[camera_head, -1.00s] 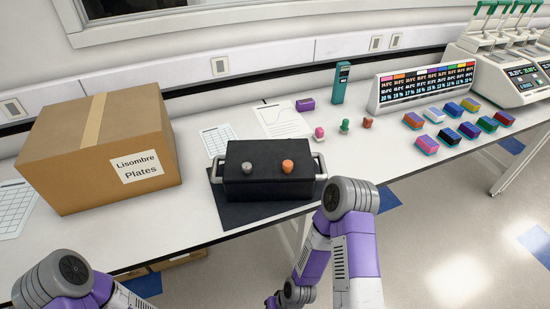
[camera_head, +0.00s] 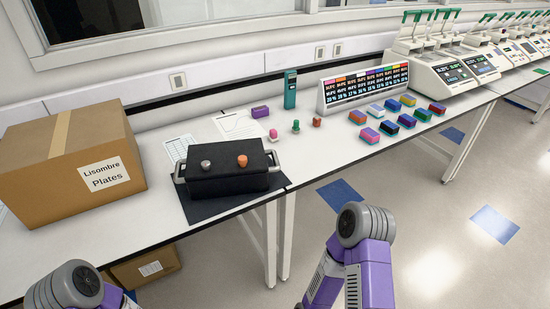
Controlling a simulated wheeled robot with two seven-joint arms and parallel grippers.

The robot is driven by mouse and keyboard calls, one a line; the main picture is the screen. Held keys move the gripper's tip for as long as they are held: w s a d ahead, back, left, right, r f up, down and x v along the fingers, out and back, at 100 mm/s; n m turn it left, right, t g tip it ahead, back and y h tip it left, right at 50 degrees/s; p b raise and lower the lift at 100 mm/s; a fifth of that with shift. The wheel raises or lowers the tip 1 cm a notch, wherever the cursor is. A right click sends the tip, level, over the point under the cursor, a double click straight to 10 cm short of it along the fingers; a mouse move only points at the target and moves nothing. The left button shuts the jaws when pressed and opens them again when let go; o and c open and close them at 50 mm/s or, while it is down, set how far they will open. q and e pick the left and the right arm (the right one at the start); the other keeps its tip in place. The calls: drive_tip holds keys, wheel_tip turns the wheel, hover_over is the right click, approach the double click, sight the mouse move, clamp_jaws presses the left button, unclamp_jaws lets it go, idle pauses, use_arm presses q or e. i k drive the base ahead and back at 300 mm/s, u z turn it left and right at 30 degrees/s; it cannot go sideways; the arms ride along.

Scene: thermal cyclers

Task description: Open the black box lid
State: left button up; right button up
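The black box (camera_head: 228,183) stands on a dark mat (camera_head: 192,211) on the white bench, left of the middle of the view. Its lid (camera_head: 222,170) looks shut. A grey knob (camera_head: 206,165) and an orange knob (camera_head: 242,161) sit on top, and a light metal handle shows at each side. Only purple and grey links of my two arms show along the bottom edge, off the bench. Neither of my grippers is in view.
A cardboard box (camera_head: 58,178) stands left of the black box. Small pink, green and orange items, several coloured racks (camera_head: 387,127) and a display panel (camera_head: 367,88) lie to the right. Thermal cyclers (camera_head: 450,72) line the far right. Open floor (camera_head: 430,215) lies before the bench.

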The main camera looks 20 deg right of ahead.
sight(231, 158)
drive_tip(key=z, duration=1.35)
drive_tip(key=i, duration=0.95)
drive_tip(key=u, duration=0.45)
